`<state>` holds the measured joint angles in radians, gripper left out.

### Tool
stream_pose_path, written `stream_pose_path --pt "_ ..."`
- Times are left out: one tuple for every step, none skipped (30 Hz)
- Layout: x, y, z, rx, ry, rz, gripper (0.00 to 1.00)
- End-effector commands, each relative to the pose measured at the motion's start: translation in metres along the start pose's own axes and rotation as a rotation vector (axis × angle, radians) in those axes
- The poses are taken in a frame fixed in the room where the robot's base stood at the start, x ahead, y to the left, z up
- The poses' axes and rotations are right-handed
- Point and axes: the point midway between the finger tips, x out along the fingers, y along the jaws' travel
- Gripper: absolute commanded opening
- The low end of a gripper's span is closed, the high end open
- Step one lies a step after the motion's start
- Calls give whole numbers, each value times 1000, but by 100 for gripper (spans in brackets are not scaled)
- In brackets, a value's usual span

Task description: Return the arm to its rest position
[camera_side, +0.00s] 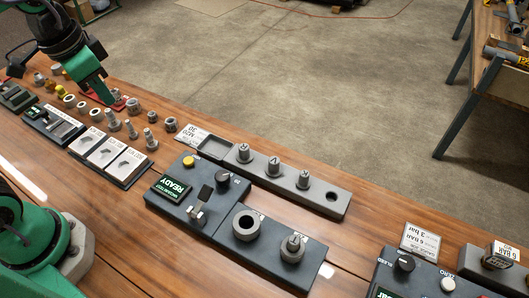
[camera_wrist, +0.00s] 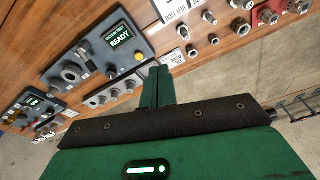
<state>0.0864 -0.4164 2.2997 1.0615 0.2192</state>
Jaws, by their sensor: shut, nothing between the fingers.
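My gripper (camera_side: 108,98) is at the upper left in the side view, green, pointing down over the far part of the bench near small fittings. In the wrist view its green fingers (camera_wrist: 158,72) are together with nothing between them. The wooden bench (camera_side: 375,215) runs beneath it. Whether the fingertips touch anything on the bench is hard to tell in the side view.
Bolts (camera_side: 130,128) and nuts stand close to my gripper. A torque-test panel (camera_side: 171,186) reading READY, a grey plug rack (camera_side: 330,196) and a second panel (camera_side: 405,264) stand along the bench. Beyond lie open floor (camera_side: 330,80) and another table (camera_side: 500,80).

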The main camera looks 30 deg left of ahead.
Motion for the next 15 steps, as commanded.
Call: stream_pose_path --pt "-4 -2 6 -35 35 -10 0" --pt "-6 -3 8 -55 56 -15 0" --pt "-7 -4 12 -83 82 -22 0" --pt "-9 -5 14 -104 102 -27 0" --pt "-10 -6 17 -125 121 -31 0" --pt "-12 -7 20 -151 146 -37 0" --pt "-13 -7 23 -170 165 -40 0" --pt "-14 -8 25 -187 183 -44 0" --pt "-15 -9 28 -210 203 -48 0" --pt "-15 -9 30 -225 218 -51 0" --pt "-16 -10 31 -240 233 -53 0" --pt "-16 -10 33 -255 248 -56 0" --pt "-17 -10 35 -265 258 -57 0" --pt "-17 -11 36 -275 267 -58 0" --pt "-18 -11 36 -284 277 -60 0"
